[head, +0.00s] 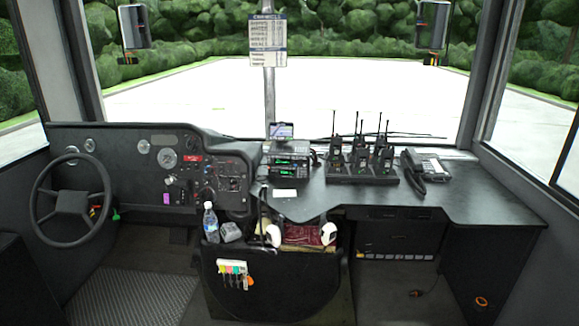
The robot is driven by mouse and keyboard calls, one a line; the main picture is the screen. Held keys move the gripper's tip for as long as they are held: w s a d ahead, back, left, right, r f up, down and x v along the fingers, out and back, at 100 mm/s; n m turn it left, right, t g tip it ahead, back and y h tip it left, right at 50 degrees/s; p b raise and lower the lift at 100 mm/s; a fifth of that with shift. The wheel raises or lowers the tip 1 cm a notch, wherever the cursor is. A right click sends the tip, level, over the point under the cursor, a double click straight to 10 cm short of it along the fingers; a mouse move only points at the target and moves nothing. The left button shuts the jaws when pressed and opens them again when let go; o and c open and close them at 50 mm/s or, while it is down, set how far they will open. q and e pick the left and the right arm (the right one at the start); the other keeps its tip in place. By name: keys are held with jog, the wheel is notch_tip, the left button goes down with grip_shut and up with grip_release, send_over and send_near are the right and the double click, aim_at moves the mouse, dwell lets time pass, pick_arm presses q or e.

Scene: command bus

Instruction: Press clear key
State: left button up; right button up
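No key marked clear can be read at this size. Devices with small keys or controls are in the head view. A desk phone (428,163) with a handset on its left side sits at the right of the black desk. A stack of radio units (288,158) with green displays stands at the desk's left end. A small device with a lit screen (281,131) sits above the stack. Neither of my grippers can be made out. Two small white rounded parts (273,235) hang below the desk's front edge; I cannot tell what they are.
Several handheld radios (361,158) stand in a charger mid-desk, antennas up. A steering wheel (72,204) and dashboard (150,157) are at left. A black bin-like holder (275,290) with a water bottle (210,222) stands before the desk. The desk's right part (480,205) is clear.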

pick_arm(q)
grip_shut()
dwell(1.4)
